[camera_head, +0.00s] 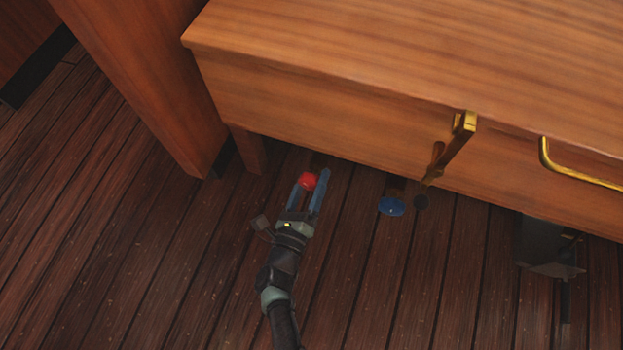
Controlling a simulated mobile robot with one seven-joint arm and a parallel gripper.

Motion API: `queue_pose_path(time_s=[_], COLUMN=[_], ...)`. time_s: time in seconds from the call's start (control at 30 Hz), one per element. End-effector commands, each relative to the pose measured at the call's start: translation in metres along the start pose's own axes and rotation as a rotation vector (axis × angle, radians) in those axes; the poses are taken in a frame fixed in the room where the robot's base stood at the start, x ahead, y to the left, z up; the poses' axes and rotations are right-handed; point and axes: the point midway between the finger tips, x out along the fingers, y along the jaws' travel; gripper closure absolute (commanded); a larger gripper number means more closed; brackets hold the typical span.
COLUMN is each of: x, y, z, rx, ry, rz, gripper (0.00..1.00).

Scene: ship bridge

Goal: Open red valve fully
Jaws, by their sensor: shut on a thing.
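The red valve (308,181) is a small rounded red knob below the front of the wooden cabinet, near its left end. My gripper (309,183) reaches it from below in the picture, with one blue-grey finger on each side. The fingers are shut on the red valve. My fingers and the low viewpoint above partly cover its sides, and its stem is hidden. How far the valve is turned cannot be told.
A blue round valve (391,206) sits to the right. A brass lever (449,150) and a brass handle (580,176) are on the cabinet (330,125). A wooden post (150,80) stands left. A dark box (548,250) is at right. The plank floor (180,270) around my arm is clear.

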Motion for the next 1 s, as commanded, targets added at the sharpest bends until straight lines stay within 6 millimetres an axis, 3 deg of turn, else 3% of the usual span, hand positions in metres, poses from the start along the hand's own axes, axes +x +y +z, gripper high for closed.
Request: queue_pose_path(time_s=[1.0], x=[-0.0023], y=[-0.0003], z=[-0.0013], rx=[-0.968], ry=[0.002], rz=[0.0], gripper=[0.83])
